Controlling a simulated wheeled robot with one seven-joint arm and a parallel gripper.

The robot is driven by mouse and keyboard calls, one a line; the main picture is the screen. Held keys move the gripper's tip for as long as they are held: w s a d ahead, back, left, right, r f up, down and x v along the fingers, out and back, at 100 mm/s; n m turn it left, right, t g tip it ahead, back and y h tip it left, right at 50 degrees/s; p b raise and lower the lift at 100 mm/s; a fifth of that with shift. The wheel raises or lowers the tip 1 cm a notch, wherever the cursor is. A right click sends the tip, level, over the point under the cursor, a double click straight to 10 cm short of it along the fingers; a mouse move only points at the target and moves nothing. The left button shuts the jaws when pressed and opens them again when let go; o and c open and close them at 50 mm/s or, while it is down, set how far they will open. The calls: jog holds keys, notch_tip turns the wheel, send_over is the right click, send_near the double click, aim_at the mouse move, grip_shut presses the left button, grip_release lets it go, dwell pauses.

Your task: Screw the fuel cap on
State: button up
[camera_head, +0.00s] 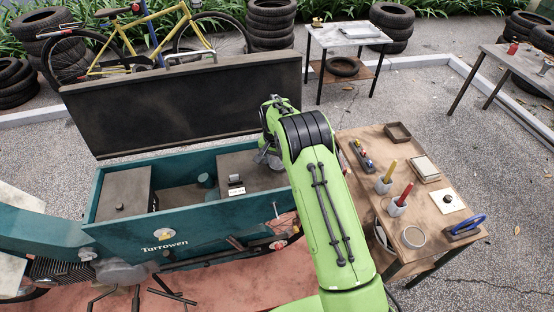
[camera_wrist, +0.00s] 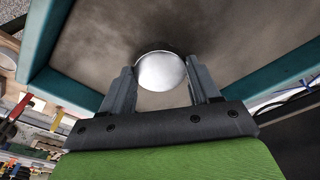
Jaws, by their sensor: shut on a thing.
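A round, shiny silver cap (camera_wrist: 161,71) shows between the two fingers of my gripper (camera_wrist: 162,80) in the wrist view. My gripper is shut on it. Behind it is the brown-grey top of a box (camera_wrist: 215,30) inside the teal cart. In the head view my gripper (camera_head: 268,158) is over the right end of that box top (camera_head: 240,165), low and close to it. The arm partly covers this spot. I cannot tell whether the cap touches a filler neck, as none shows beneath it.
The teal cart (camera_head: 205,222) has its dark lid (camera_head: 190,105) standing open behind the box. A small black fitting with a white label (camera_head: 237,190) is left of my gripper. A wooden table (camera_head: 400,215) with screwdrivers and trays stands right of my arm.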

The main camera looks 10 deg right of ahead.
jog(key=shift+c, duration=0.9)
jog(key=shift+m+b, duration=0.3)
jog(key=shift+m, duration=0.3)
jog(key=shift+f+m, duration=0.1)
jog(key=shift+m, duration=0.7)
jog(key=shift+a+m+b, duration=0.1)
jog(key=shift+m+b, duration=0.25)
jog(key=shift+m, duration=0.65)
jog(key=shift+m+g, duration=0.3)
jog(key=shift+m, duration=0.5)
